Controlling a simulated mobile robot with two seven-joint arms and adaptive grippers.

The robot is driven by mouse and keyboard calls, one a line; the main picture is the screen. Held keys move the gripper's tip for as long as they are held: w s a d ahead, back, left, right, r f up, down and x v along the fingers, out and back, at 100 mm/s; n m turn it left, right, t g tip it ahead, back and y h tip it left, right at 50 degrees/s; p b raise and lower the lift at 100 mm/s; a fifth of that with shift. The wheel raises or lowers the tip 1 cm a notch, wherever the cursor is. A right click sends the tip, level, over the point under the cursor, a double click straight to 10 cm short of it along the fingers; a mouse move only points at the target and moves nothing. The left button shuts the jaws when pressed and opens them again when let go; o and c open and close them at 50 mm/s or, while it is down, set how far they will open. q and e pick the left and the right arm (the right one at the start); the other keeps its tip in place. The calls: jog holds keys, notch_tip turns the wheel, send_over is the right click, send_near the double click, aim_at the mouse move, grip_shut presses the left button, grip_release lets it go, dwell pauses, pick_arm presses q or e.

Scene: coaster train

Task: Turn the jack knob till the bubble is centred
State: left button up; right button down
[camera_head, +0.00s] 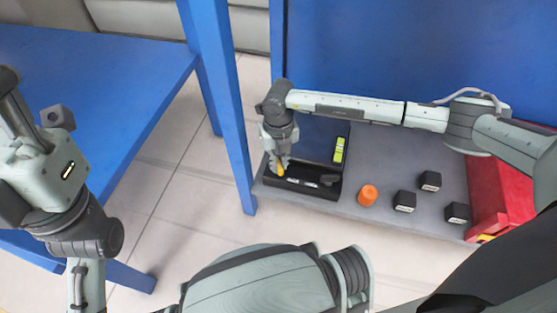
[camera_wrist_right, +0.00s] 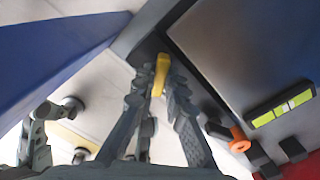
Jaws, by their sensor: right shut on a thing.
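My right gripper (camera_head: 279,169) reaches down at the left end of a black tray and is shut on a yellow knob (camera_head: 281,170). In the right wrist view the yellow knob (camera_wrist_right: 161,76) stands between the fingertips (camera_wrist_right: 164,84). A yellow-green level (camera_head: 339,150) lies on the metal plate to the right of the gripper. The level also shows in the right wrist view (camera_wrist_right: 282,104), with pale marks near its middle. The bubble's exact place is too small to tell. My left gripper is not in view; only its arm shows at the left.
The black tray (camera_head: 318,191) holds small dark items. An orange round piece (camera_head: 367,194) and three black blocks (camera_head: 405,201) stand on the grey shelf (camera_head: 375,160). A red box (camera_head: 498,190) stands at the right. A blue post (camera_head: 228,110) is close left of my right gripper.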

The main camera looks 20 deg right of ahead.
aim_at(279, 164)
jog(key=n, duration=0.3)
jog(key=shift+n, duration=0.4)
jog(key=shift+w+n, duration=0.1)
jog(key=shift+n, duration=0.4)
jog(key=c, duration=1.6)
grip_release()
jog(key=shift+o, duration=0.2)
jog(key=shift+r, duration=0.15)
notch_tip(279, 164, up, 12)
